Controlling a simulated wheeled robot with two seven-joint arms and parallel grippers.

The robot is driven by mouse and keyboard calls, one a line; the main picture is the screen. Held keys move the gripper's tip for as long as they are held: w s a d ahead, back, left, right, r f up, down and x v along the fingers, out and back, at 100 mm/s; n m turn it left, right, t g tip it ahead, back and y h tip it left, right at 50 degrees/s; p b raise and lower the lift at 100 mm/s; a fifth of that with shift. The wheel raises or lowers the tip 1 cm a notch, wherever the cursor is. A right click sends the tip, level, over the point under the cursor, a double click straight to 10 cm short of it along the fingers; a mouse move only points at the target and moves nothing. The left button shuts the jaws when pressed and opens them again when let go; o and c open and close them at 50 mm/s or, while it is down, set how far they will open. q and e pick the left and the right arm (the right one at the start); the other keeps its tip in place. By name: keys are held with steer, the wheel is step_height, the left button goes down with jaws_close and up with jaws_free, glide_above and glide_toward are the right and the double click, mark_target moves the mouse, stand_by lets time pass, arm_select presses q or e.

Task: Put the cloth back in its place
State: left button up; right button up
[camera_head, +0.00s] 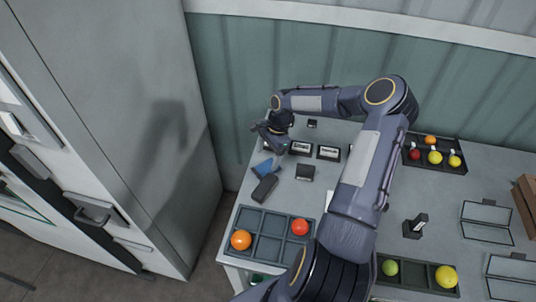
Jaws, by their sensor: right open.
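A small blue cloth (264,167), folded or crumpled, lies on the grey table near its left edge. My right gripper (268,138) is open at the table's back left corner. It is a little behind the cloth and appears apart from it, with nothing visible between its fingers. The cloth's place is not clearly marked in this view. My right arm crosses the middle of the table and hides part of it. My left gripper is out of view.
A dark block (264,188) lies just in front of the cloth. A divided tray (268,222) holds an orange and a red tomato. Small labelled boxes (328,152) stand at the back. Another tray (436,158) is at the back right. A tall grey cabinet (150,110) stands left.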

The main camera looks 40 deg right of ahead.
steer(key=b+v, duration=0.2)
steer(key=v, duration=0.9)
steer(key=s+a+r+n+h, duration=0.1)
steer(key=s+a+r+n, duration=0.2)
steer(key=a+r+n, duration=0.3)
steer(key=s+a+r+n+t, duration=0.1)
steer(key=s+a+n+t, duration=0.1)
steer(key=s+a+n, duration=0.3)
steer(key=s+a+r+n+t+y, duration=0.1)
steer(key=s+a+r+n+t, duration=0.1)
steer(key=s+a+n, duration=0.4)
steer(key=s+a+t, duration=0.1)
steer(key=s+a, duration=0.4)
steer(key=s, duration=0.4)
steer(key=shift+s+a+r+n+y, duration=0.15)
steer(key=shift+s+r+n+y, duration=0.1)
steer(key=shift+s+n+y, duration=0.05)
